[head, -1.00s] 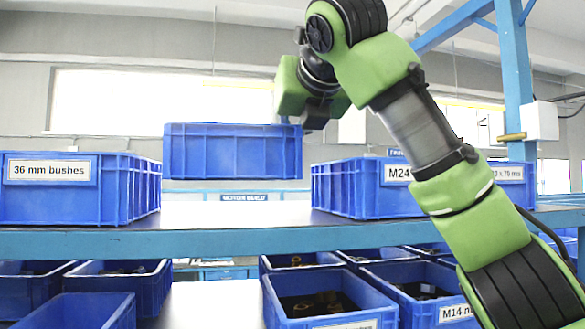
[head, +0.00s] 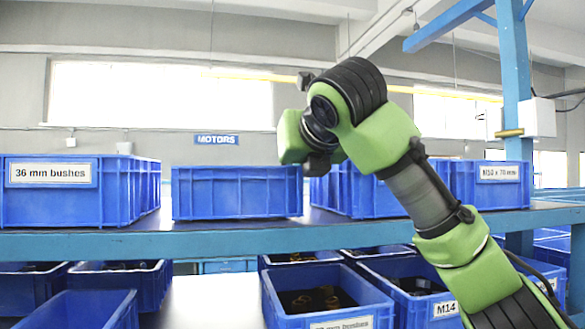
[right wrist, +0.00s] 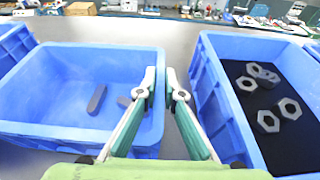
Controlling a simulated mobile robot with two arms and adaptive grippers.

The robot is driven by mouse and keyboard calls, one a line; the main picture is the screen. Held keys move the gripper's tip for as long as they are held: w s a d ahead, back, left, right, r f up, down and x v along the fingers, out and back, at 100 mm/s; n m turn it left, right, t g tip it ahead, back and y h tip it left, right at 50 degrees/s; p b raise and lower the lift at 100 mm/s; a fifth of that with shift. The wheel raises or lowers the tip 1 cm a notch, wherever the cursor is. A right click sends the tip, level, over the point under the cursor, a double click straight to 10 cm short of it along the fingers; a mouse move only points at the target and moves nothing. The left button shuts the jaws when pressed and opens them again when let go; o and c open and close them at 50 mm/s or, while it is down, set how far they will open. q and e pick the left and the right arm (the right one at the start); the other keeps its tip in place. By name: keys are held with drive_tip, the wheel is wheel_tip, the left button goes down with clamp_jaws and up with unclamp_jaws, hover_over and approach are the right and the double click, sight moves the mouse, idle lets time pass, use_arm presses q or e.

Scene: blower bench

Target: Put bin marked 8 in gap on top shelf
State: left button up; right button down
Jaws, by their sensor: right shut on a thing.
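A plain blue bin (head: 237,192) stands level in the gap on the top shelf (head: 120,245), low at the shelf surface; I cannot tell whether it rests on it. No mark 8 shows on its visible face. In the right wrist view the bin (right wrist: 45,130) holds a few small grey parts. My right gripper (head: 316,165) is at its right end; in the wrist view the fingers (right wrist: 160,85) are shut on its right wall. My left gripper is not in view.
The 36 mm bushes bin (head: 60,200) is close on the left, with a narrow space between. Another blue bin (head: 365,195) is close on the right; in the wrist view that side's bin (right wrist: 235,110) holds several nuts. Filled bins (head: 325,290) stand on the lower shelf.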

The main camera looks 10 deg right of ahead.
drive_tip(key=shift+f, duration=0.1)
drive_tip(key=c, duration=2.2)
unclamp_jaws()
drive_tip(key=shift+o, duration=0.2)
drive_tip(key=b+v, duration=0.5)
drive_tip(key=v, duration=0.7)
